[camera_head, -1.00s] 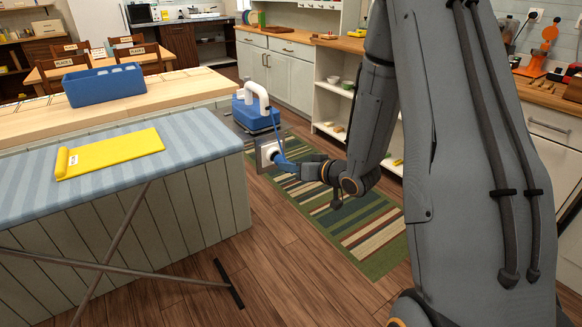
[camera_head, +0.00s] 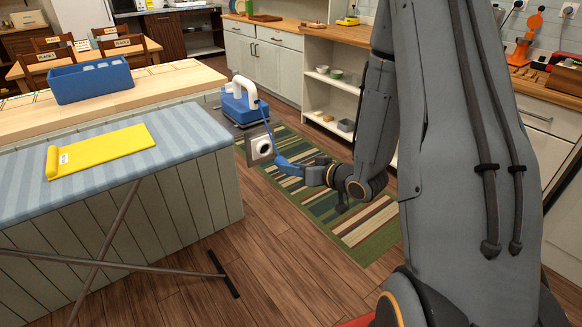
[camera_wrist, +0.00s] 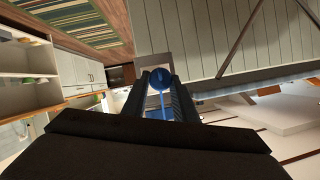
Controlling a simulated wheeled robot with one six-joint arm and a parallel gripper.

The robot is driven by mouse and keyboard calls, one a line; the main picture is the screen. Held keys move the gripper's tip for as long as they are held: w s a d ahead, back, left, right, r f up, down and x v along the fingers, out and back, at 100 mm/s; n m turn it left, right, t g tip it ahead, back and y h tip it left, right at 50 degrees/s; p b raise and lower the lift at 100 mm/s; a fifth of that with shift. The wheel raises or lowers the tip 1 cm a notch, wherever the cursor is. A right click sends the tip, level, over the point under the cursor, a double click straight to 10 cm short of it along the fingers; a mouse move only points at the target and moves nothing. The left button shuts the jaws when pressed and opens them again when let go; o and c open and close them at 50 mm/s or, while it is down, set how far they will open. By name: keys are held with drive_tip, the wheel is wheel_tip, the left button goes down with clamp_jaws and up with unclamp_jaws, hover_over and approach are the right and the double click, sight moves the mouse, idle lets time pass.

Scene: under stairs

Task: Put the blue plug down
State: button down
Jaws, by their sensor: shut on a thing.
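The blue plug (camera_head: 288,167) is held in the jaws of my gripper (camera_head: 306,172), in the air beside the end of the wooden counter. In the wrist view the plug (camera_wrist: 160,77) sits between the two dark fingers of my gripper (camera_wrist: 158,85). A blue cord (camera_head: 266,122) runs from the plug up to a blue appliance with a white handle (camera_head: 243,105) at the counter's end.
A striped ironing board (camera_head: 190,130) with a yellow mat (camera_head: 102,150) stands at the left. A blue bin (camera_head: 92,82) sits on the wooden counter (camera_head: 180,79). A striped rug (camera_head: 365,228) and clear wooden floor (camera_head: 275,265) lie below my arm.

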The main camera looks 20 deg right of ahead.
idle(0.4)
drive_tip(key=a+f+m+t+h, duration=0.1)
drive_tip(key=a+f+m+h, duration=0.35)
drive_tip(key=f, duration=0.35)
drive_tip(key=s+r+h, duration=0.1)
drive_tip(key=s+r, duration=0.1)
drive_tip(key=s, duration=0.4)
drive_tip(key=shift+d, duration=0.4)
drive_tip(key=shift+s+a+m, duration=0.1)
drive_tip(key=shift+m, duration=0.15)
